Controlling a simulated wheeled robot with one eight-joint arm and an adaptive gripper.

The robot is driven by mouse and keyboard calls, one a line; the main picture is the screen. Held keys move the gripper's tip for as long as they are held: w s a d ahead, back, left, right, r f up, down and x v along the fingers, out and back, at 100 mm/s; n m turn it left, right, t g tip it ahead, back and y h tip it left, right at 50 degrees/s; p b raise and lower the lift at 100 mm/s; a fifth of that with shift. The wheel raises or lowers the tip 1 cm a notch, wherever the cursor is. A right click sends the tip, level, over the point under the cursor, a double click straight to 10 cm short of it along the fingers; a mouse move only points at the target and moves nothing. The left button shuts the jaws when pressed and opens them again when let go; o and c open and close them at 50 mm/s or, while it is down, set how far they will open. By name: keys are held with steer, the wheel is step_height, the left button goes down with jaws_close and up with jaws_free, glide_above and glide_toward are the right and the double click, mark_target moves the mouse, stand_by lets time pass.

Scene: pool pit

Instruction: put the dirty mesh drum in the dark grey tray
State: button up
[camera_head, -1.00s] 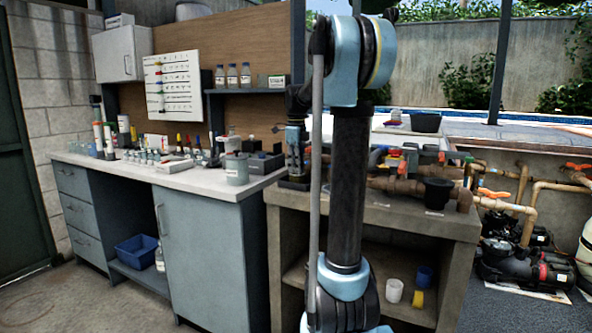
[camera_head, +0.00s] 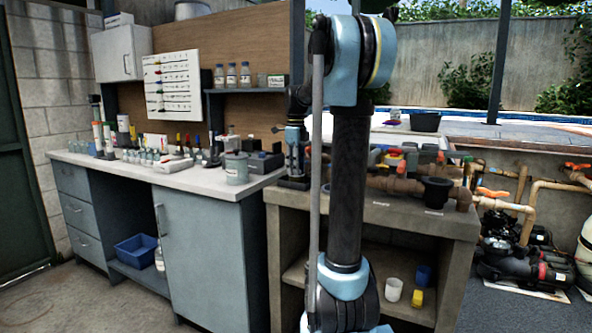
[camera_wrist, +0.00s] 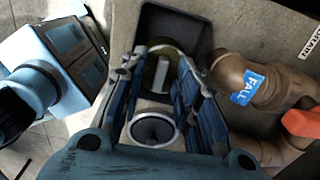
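My gripper (camera_wrist: 162,85) points down over the dark grey tray (camera_wrist: 200,18), with its two blue fingers apart. In the head view, my gripper (camera_head: 295,165) is just above the tray (camera_head: 293,184), on the left end of the concrete bench. A round, dirty tan-rimmed thing with a pale core, apparently the mesh drum (camera_wrist: 152,72), shows between the fingertips against the tray. Whether the fingers touch it is hard to tell. The fingers hide its sides. A pale ring with a dark round middle (camera_wrist: 155,129) shows nearer the palm; I cannot tell what it is.
Brown pipework (camera_wrist: 238,75) with a blue label lies close right of the tray; an orange handle (camera_wrist: 300,122) is beyond it. A black cup-shaped part (camera_head: 436,192) stands on the concrete bench (camera_head: 385,214). The lab counter (camera_head: 205,183) is to the left.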

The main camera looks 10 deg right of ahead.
step_height(320, 180, up, 12)
stand_by(0.5)
steer(key=s+f+n+t, duration=0.2)
steer(key=s+f+n, duration=2.3)
steer(key=s+f, duration=0.9)
steer(key=shift+s+d, duration=0.45)
steer(key=shift+s, duration=0.2)
